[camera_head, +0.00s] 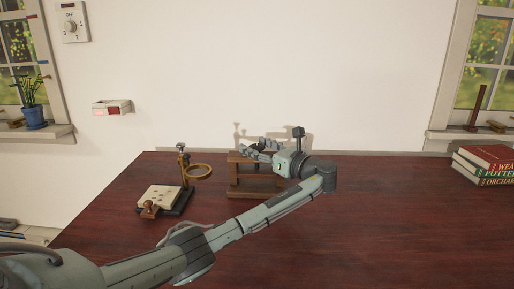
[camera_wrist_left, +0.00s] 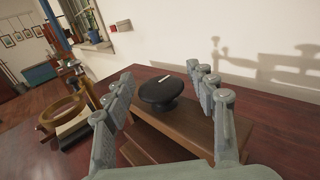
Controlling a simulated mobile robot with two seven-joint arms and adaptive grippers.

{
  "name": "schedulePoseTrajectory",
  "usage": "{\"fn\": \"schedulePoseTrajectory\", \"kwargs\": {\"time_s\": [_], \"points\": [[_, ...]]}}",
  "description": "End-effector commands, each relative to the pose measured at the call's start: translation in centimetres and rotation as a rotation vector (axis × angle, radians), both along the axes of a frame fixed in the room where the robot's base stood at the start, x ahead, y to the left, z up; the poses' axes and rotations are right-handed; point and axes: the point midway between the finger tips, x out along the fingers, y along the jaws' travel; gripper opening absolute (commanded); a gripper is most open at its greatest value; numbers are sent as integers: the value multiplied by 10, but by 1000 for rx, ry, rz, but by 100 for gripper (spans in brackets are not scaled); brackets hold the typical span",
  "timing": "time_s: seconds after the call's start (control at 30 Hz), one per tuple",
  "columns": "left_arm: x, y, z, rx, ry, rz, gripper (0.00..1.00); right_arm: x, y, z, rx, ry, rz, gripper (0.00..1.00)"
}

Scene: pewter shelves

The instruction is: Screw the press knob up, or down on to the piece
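The wooden press (camera_head: 256,193) stands near the back of the dark red table, with an upper beam over a lower board. Its black, round knob (camera_wrist_left: 160,92) with a white mark sits above the brown beam (camera_wrist_left: 178,128) in the left wrist view. My left gripper (camera_head: 257,147) reaches over the press from the right in the head view. Its fingers (camera_wrist_left: 168,112) are spread to either side of the knob, open, with visible gaps. In the head view the fingers partly hide the knob. I cannot make out a piece under the beam. My right gripper is not in view.
A brass ring on a stand (camera_head: 198,172) with a cream plate (camera_head: 158,197) and a small brown block (camera_head: 150,210) stands left of the press. Several books (camera_head: 486,163) lie at the right edge. The table's right middle is clear. The wall is close behind.

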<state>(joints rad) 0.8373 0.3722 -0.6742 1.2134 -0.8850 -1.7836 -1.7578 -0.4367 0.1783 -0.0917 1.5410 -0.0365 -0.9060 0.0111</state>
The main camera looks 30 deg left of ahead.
Motion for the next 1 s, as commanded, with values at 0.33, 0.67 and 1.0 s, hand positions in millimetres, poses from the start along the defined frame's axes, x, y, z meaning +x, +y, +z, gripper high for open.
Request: {"fn": "schedulePoseTrajectory", "kwargs": {"time_s": [0.33, 0.67, 1.0], "points": [[0, -3, -1, -2, 2, -1, 62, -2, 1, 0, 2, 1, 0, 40], [-12, -59, -1, -3, 1, -5, 62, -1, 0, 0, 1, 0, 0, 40], [-25, -111, -1, -1, 1, -2, 62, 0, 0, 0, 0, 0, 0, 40]]}}
